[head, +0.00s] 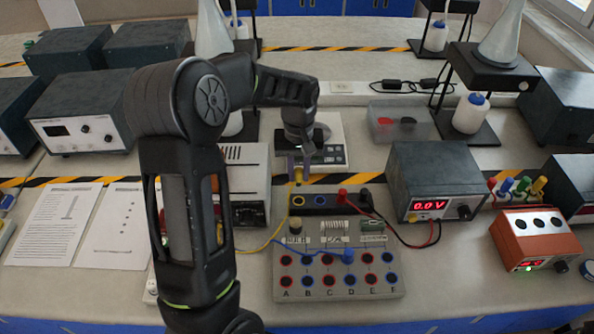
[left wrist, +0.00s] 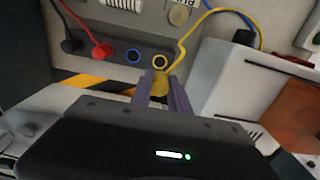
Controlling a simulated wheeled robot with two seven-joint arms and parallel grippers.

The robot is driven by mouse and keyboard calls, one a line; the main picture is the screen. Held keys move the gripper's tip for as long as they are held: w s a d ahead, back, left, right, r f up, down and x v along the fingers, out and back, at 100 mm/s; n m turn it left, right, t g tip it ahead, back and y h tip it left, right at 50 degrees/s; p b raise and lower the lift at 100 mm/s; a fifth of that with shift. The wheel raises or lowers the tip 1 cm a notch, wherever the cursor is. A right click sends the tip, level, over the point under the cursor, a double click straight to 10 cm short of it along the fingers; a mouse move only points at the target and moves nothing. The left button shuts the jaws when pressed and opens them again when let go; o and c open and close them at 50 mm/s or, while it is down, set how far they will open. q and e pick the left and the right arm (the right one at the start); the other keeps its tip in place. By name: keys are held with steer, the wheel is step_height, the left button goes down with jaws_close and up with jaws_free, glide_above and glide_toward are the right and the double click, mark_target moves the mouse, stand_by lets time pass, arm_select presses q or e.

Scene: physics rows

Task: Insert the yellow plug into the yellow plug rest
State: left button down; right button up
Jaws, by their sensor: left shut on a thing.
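The yellow plug (head: 299,175) is held between the purple fingers of my left gripper (head: 300,167), which is shut on it; the plug also shows in the left wrist view (left wrist: 160,84). The yellow plug rest is the yellow-ringed hole (head: 298,201) at the left end of a dark strip, also visible in the left wrist view (left wrist: 160,61). In the head view the plug is just above and behind this ring. Whether its tip touches the hole cannot be told. My right gripper is out of view.
The strip also has an empty blue-ringed hole (head: 319,199), a red plug (head: 342,194) and a black plug (head: 364,195). A grey socket board (head: 388,288) stands in front. A yellow cable (head: 265,243) runs left. A 0.0 V power supply (head: 434,170) stands right.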

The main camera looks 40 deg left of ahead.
mark_target(299, 185)
arm_select(q)
steer(key=shift+f, duration=0.1)
steer(key=shift+f+b, duration=2.2)
steer(key=shift+f, duration=0.85)
steer(key=shift+f+b, duration=0.95)
steer(key=shift+f, duration=0.2)
stand_by(0.4)
steer(key=c, duration=1.2)
jaws_free()
steer(key=shift+o, duration=0.6)
steer(key=o, duration=0.3)
